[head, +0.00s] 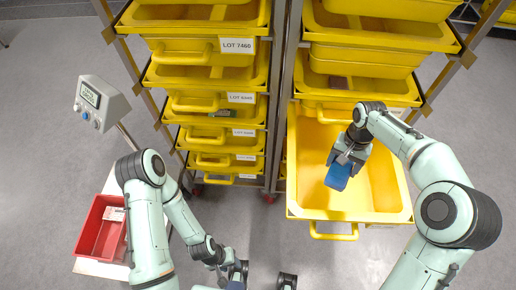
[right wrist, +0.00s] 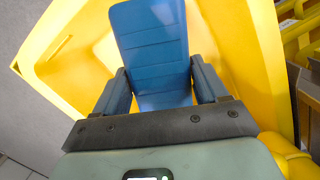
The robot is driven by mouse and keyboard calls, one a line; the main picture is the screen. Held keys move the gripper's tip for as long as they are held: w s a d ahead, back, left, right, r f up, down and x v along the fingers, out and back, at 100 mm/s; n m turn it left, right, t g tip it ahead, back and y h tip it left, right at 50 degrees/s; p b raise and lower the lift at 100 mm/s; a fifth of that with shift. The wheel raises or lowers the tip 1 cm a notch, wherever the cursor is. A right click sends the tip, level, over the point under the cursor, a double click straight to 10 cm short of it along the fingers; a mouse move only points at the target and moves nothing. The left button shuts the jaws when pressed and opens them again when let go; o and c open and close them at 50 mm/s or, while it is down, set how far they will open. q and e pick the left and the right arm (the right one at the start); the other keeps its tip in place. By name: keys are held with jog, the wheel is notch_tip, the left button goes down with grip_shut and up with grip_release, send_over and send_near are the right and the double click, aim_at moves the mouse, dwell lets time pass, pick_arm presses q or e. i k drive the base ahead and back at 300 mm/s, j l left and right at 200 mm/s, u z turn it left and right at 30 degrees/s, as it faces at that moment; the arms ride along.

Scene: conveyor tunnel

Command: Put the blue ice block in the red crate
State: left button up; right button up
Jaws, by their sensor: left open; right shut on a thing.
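The blue ice block (head: 338,177) is held by my right gripper (head: 348,161) over the pulled-out yellow drawer on the right. In the right wrist view the block (right wrist: 153,45) stands out from between the two fingers of the right gripper (right wrist: 162,88), which are shut on its sides. The red crate (head: 88,224) sits on a white surface at the far left, with a pale labelled item inside it. My left gripper (head: 236,272) is low in the head view, away from both the block and the crate; it is open.
The pulled-out yellow drawer (head: 300,180) surrounds the block from below. Racks of yellow drawers (head: 212,76) stand at the back, with metal posts between them. A scale display (head: 101,102) on a pole rises behind the crate. Grey floor between crate and drawer is partly clear.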

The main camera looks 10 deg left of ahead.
aim_at(110, 247)
jog(key=k+j, duration=0.15)
jog(key=k, duration=0.4)
jog(key=k+j, duration=0.75)
jog(key=j, duration=0.2)
jog(key=k+j, duration=0.25)
jog(key=j, duration=0.3)
jog(key=k+j, duration=0.1)
jog(key=j, duration=0.8)
jog(key=k+j, duration=0.1)
jog(key=j, duration=0.85)
jog(key=i+j, duration=0.1)
jog(key=j, duration=0.2)
jog(key=i+j, duration=0.1)
jog(key=j, duration=0.2)
jog(key=i+j, duration=0.1)
jog(key=j, duration=0.2)
jog(key=i+j, duration=0.2)
jog(key=j, duration=0.15)
jog(key=i+j, duration=0.25)
